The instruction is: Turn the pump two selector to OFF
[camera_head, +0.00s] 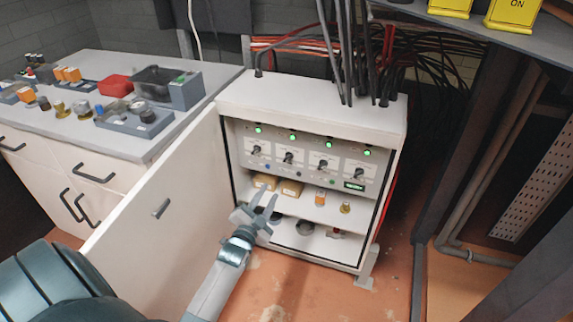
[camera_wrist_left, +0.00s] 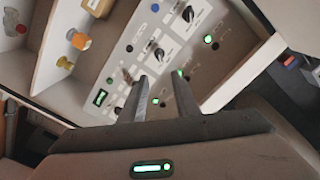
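A white panel (camera_head: 305,165) in the open cabinet carries a row of black selector knobs. The second knob from the left (camera_head: 289,156) fits pump two, but the labels are too small to read. It likely also shows in the left wrist view (camera_wrist_left: 155,50), beyond the fingertips. Its exact pointing is unclear. A green lamp (camera_head: 293,137) is lit above it. My left gripper (camera_head: 264,195) is open and empty, in front of the cabinet and below the knob row. In the left wrist view the spread fingers (camera_wrist_left: 159,77) point at the panel, partly covering it.
The cabinet door (camera_head: 165,215) stands open at the left, beside my left arm. Shelves below the panel hold yellow boxes (camera_head: 291,187) and small parts. A workbench (camera_head: 150,150) with components stands at the left. Black cables rise from the cabinet top (camera_head: 310,105). A dark post stands at the right.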

